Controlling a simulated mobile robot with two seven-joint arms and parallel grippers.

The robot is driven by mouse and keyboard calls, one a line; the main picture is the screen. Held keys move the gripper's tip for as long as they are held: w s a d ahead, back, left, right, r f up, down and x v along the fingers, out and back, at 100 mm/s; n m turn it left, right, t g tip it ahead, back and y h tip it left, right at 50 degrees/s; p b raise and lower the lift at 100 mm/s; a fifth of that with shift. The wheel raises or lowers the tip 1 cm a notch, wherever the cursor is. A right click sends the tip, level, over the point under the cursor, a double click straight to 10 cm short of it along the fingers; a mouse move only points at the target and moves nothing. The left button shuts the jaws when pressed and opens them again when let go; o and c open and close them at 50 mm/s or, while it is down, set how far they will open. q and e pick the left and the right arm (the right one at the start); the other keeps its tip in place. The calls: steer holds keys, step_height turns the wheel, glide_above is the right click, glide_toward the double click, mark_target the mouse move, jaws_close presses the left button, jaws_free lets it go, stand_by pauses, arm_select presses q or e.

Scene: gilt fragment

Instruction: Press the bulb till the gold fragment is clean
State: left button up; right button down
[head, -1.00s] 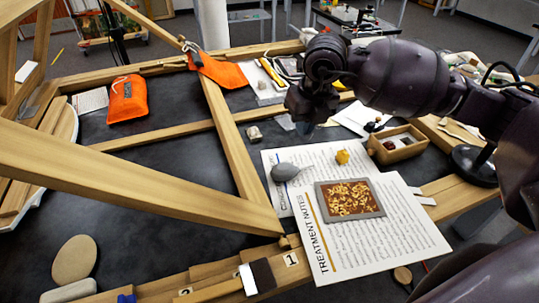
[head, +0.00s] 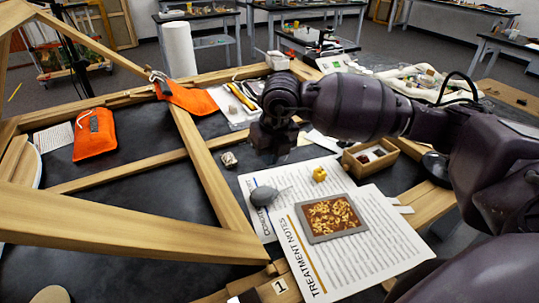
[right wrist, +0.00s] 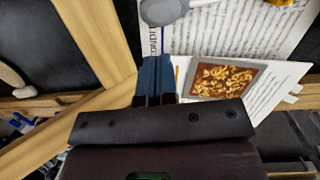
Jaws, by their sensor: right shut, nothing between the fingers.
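The grey bulb (head: 263,196) lies on its side on the printed sheets, its thin nozzle pointing right. In the right wrist view the bulb (right wrist: 163,10) is at the top edge, beyond the fingertips. The gold fragment (head: 331,217), brown with gold flakes in a grey frame, lies flat on the notes to the right of the bulb. It also shows in the right wrist view (right wrist: 222,80). My right gripper (head: 275,157) is above the table behind the bulb, apart from it. Its blue fingers (right wrist: 154,66) are together and empty. My left gripper is out of view.
A yellow lump (head: 319,174) sits behind the fragment. A wooden box (head: 370,157) stands at the back right. Wooden beams (head: 205,160) of a large frame run left of the sheets. An orange pouch (head: 95,135) lies at the far left.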

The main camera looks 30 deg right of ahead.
mark_target(263, 190)
steer(key=f, duration=0.3)
steer(key=w+f, duration=0.1)
steer(key=f, duration=0.6)
steer(key=shift+w+a+f, duration=0.1)
steer(key=shift+w+a, duration=0.15)
steer(key=shift+w, duration=0.15)
steer(key=shift+f+b, duration=0.25)
steer(key=shift+b, duration=0.05)
steer(key=shift+f, duration=0.1)
